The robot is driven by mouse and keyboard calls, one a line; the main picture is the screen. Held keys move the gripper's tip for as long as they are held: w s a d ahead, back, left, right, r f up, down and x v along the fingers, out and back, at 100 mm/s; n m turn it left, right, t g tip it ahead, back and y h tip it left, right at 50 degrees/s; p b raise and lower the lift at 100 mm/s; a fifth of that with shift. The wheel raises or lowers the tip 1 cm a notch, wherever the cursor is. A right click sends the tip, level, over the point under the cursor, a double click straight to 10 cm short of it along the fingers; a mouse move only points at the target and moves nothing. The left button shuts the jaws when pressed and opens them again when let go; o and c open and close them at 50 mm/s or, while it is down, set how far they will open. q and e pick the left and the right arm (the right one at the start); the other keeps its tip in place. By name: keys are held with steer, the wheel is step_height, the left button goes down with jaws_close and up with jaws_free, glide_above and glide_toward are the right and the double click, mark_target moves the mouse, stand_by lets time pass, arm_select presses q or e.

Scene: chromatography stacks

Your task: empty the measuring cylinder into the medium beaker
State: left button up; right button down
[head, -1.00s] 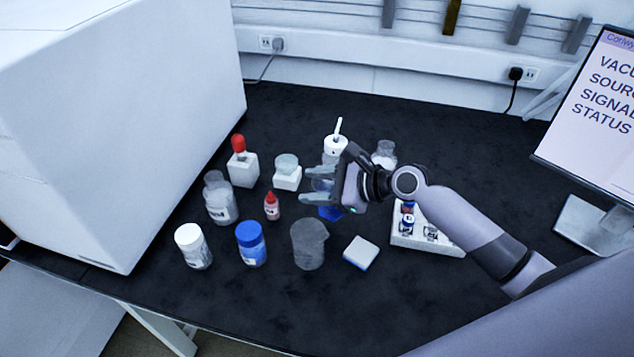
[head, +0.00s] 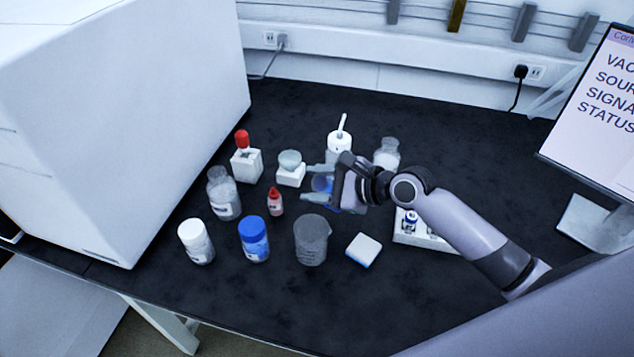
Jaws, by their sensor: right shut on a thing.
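The clear measuring cylinder (head: 322,182) stands between the fingers of my right gripper (head: 314,183), which is shut on it. I see its round mouth from above; its blue foot is mostly hidden under the gripper. Whether it still touches the bench is hard to tell. The grey see-through beaker (head: 311,242), likely the medium one, stands upright on the bench in front of the gripper, apart from it. What is inside either vessel is not clear. My left gripper is not in view.
Near the beaker stand a blue-lidded jar (head: 254,240), a white-lidded jar (head: 196,242), a small red-capped bottle (head: 275,202) and a white-and-blue block (head: 364,249). A wash bottle (head: 339,144) and glass bottle (head: 387,154) stand behind. A white vial rack (head: 425,232) lies under my right arm.

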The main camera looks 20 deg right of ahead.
steer(key=shift+n+t, duration=0.3)
steer(key=shift+n, duration=0.1)
steer(key=shift+f, duration=0.1)
steer(key=shift+f+n+h, duration=0.1)
steer(key=shift+n+h, duration=0.3)
stand_by(0.4)
steer(key=shift+f+t, duration=0.15)
steer(key=shift+t, duration=0.15)
steer(key=shift+n, duration=0.3)
steer(key=shift+n+t+h, duration=0.3)
steer(key=shift+n, duration=0.1)
